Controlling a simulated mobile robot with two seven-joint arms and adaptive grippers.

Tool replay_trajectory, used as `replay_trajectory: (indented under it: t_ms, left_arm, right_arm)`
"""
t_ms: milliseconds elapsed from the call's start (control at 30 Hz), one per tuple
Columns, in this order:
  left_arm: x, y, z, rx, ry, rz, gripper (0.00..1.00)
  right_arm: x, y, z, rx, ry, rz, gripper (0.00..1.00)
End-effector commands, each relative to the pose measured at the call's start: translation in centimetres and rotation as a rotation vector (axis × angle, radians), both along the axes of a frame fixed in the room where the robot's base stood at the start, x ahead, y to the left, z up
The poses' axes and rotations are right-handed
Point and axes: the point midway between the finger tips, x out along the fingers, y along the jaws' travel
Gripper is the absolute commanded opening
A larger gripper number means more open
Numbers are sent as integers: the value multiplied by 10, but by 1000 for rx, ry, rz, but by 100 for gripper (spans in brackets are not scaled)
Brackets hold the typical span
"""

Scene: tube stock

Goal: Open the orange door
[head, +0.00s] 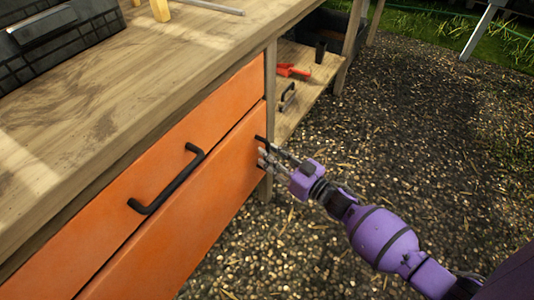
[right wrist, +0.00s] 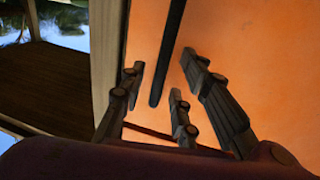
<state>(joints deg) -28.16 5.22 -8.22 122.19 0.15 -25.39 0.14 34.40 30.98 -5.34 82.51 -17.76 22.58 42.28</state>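The orange door (head: 200,225) is the lower panel on the workbench front and looks shut. Its black handle (head: 262,139) is near the door's right edge, partly hidden by my right gripper (head: 268,159). In the right wrist view, the handle (right wrist: 169,55) is a dark bar running down between the spread fingers of my right gripper (right wrist: 165,85), with gaps on both sides. The gripper is open and holds nothing; I cannot tell whether a finger touches the door. The orange door (right wrist: 260,50) fills much of that view. My left gripper is out of view.
An orange drawer (head: 100,235) with a black handle (head: 167,180) sits above the door. A low shelf (head: 300,100) right of the door holds a red tool (head: 291,70). Gravel ground to the right is clear.

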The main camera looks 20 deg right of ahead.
Motion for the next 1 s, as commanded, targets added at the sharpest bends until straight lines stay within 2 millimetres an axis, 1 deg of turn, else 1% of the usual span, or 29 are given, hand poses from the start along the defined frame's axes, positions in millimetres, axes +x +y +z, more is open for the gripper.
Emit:
replay_trajectory:
  t_ms: [33, 167, 467, 600, 700, 1000]
  left_arm:
    - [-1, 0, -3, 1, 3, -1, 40]
    - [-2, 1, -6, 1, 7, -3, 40]
    - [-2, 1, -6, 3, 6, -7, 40]
    - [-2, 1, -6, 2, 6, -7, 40]
    - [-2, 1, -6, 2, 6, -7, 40]
    - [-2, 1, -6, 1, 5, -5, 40]
  right_arm:
    - [6, 3, -1, 0, -1, 1, 29]
    - [14, 7, -1, 0, 1, -1, 29]
    - [16, 8, 0, 0, 1, -1, 29]
    - [16, 8, 0, 0, 1, -1, 11]
    - [16, 8, 0, 0, 1, -1, 0]
    - [16, 8, 0, 0, 1, -1, 0]
